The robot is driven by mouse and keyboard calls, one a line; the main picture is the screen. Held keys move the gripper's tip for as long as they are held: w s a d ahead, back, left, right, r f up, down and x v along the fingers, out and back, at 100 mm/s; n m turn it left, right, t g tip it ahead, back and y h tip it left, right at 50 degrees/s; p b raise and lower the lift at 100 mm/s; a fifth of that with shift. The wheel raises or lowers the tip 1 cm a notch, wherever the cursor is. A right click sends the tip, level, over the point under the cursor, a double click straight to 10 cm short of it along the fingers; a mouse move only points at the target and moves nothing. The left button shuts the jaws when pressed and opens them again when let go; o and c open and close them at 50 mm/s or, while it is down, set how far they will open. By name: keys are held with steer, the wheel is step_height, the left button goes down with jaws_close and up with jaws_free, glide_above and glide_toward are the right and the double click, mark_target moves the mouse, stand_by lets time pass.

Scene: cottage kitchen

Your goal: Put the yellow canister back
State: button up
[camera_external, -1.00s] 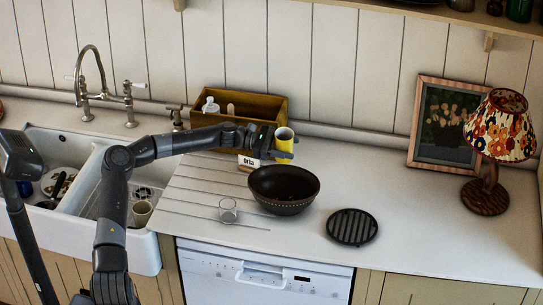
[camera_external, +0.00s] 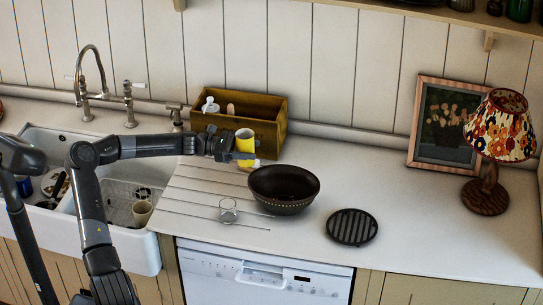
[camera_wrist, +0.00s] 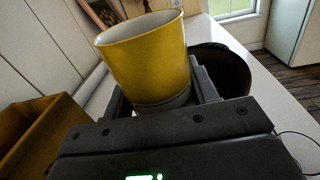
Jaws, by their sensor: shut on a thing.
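The yellow canister (camera_external: 245,142) is open at the top with a pale inside. My gripper (camera_external: 244,155) is shut on it and holds it upright over the counter, in front of the wooden box (camera_external: 268,128). In the wrist view the canister (camera_wrist: 148,60) stands between the fingers of my gripper (camera_wrist: 165,100), and its lower part is partly hidden by them. The box also shows at the lower left of the wrist view (camera_wrist: 40,135). It holds a white bottle (camera_external: 210,106) and a brownish item.
A dark bowl (camera_external: 284,192) stands just right of and nearer than the gripper. A clear glass (camera_external: 228,211) and a black round trivet (camera_external: 352,227) are on the counter (camera_external: 410,225). A lamp (camera_external: 490,180) and framed picture stand at right. The sink (camera_external: 75,190) is at left.

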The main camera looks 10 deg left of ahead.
steer(key=s+a+f+t, duration=0.1)
steer(key=s+a, duration=0.3)
steer(key=a, duration=0.2)
steer(key=shift+n, duration=0.4)
steer(key=w+a+f, duration=0.3)
steer(key=a, duration=0.1)
steer(key=w+a+f, duration=0.4)
steer(key=shift+w+f, duration=0.1)
steer(key=shift+w, duration=0.05)
steer(key=shift+a+f, duration=0.1)
steer(key=shift+f, duration=1.9)
steer(key=shift+f, duration=0.1)
steer(key=o, duration=1.1)
